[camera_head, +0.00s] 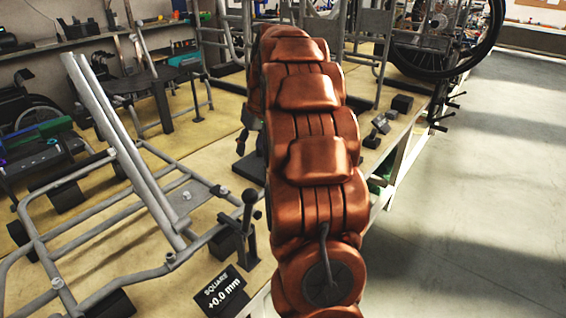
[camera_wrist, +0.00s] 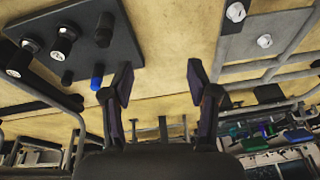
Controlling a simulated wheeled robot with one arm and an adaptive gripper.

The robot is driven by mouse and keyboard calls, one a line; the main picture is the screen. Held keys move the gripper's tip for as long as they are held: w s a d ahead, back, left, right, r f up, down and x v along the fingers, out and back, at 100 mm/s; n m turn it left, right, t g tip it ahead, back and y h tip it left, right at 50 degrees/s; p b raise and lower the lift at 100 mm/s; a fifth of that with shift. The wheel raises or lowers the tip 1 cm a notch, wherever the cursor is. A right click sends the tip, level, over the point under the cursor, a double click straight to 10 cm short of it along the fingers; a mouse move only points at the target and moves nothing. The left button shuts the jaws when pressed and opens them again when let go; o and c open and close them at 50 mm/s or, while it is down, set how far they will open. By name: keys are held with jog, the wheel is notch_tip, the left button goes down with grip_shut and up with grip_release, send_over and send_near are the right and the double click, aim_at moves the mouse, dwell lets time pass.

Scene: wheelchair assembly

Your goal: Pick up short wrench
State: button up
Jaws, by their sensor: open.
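I cannot make out a short wrench in either view. In the wrist view my gripper (camera_wrist: 158,82) is open, with its two dark fingers spread apart and nothing between them but the tan wooden bench top (camera_wrist: 160,45) beyond. To the left of the fingers is a dark plate (camera_wrist: 115,45) carrying several short black cylindrical pieces and one small blue piece (camera_wrist: 97,77), which is close to the left finger.
A grey tubular wheelchair frame (camera_head: 150,165) stands on the left of the bench. A black display block (camera_head: 221,292) reads "SQUARE +0.0 mm", near an upright clamp lever (camera_head: 249,225). A large wheel (camera_head: 440,45) is at the upper right. The floor (camera_head: 480,200) right of the bench is clear.

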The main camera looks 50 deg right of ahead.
jog(key=d+f+t+h+b, duration=0.1)
jog(key=d+f+b, duration=0.3)
jog(key=d, duration=1.3)
jog(key=shift+a+p+x, duration=0.25)
jog(key=shift+p+x, duration=0.25)
jog(key=shift+x, duration=1.7)
jog(key=shift+a+p+x, duration=0.2)
jog(key=shift+p+x, duration=0.3)
jog(key=shift+x, duration=1.65)
grip_shut()
